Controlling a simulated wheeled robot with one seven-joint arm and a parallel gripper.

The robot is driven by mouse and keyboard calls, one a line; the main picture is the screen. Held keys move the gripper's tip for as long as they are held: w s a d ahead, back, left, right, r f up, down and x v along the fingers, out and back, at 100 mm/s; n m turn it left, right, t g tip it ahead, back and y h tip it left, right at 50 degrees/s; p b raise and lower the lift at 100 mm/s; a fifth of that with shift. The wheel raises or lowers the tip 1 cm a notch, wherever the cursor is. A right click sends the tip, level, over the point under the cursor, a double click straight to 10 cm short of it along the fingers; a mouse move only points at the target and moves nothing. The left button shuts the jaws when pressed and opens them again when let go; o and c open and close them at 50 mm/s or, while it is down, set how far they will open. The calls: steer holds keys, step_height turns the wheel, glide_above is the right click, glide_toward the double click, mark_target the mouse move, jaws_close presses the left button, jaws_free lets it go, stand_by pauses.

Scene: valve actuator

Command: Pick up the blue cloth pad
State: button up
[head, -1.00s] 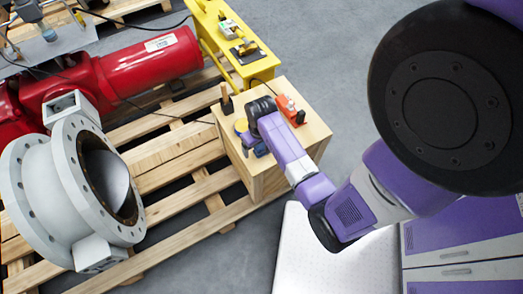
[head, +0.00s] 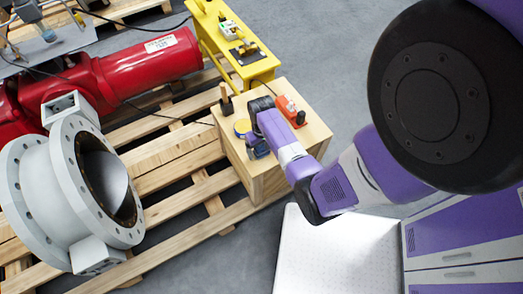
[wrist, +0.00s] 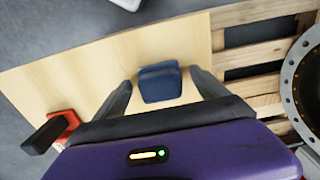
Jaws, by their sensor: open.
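The blue cloth pad (wrist: 160,83) lies on the wooden box top in the wrist view, in line with the gap between my fingers. It looks like a small folded, dark blue block. My gripper (wrist: 161,79) is open, with one finger to each side of the pad and nothing held. I cannot tell whether the fingers are level with the pad or above it. In the head view, a bit of the pad (head: 259,153) shows at the box's near edge, and my wrist hides most of the gripper.
A pallet bears a grey flanged valve (head: 70,190) and red actuator (head: 140,70). A yellow stand (head: 240,50) is behind.

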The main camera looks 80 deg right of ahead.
mark_target(261, 147)
steer(key=c, duration=1.5)
steer(key=shift+o, duration=0.2)
step_height(261, 147, up, 20)
steer(key=p, duration=0.2)
